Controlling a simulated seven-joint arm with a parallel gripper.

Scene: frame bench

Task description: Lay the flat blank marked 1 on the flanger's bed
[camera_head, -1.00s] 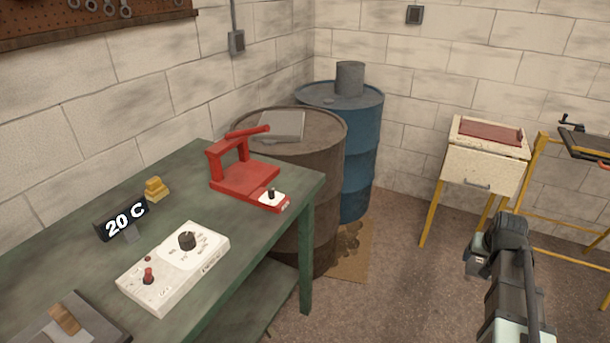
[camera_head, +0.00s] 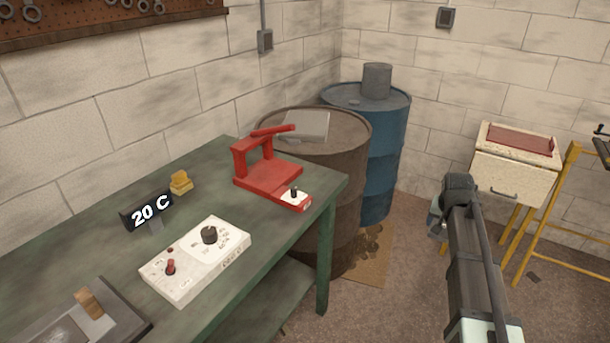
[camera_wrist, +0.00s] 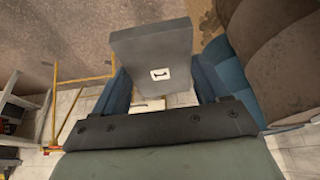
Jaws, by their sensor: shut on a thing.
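In the wrist view, a flat grey blank (camera_wrist: 152,50) with a white label reading 1 is held between the blue fingers of my gripper (camera_wrist: 163,92). My gripper is shut on it. In the head view my arm is at the right, over the floor and apart from the bench; the fingers and the blank cannot be made out there. A red machine with a flat bed (camera_head: 268,177), a raised bar and a small knob panel stands at the bench's far right corner. It looks like the flanger. Its bed appears empty.
The green bench (camera_head: 100,265) also holds a white control box (camera_head: 195,262), a 20 C display (camera_head: 147,212), a yellow block (camera_head: 181,183) and a grey plate device (camera_head: 85,320). A brown drum (camera_head: 335,200) and blue drum (camera_head: 385,150) stand behind; a cream cabinet (camera_head: 515,165) is right.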

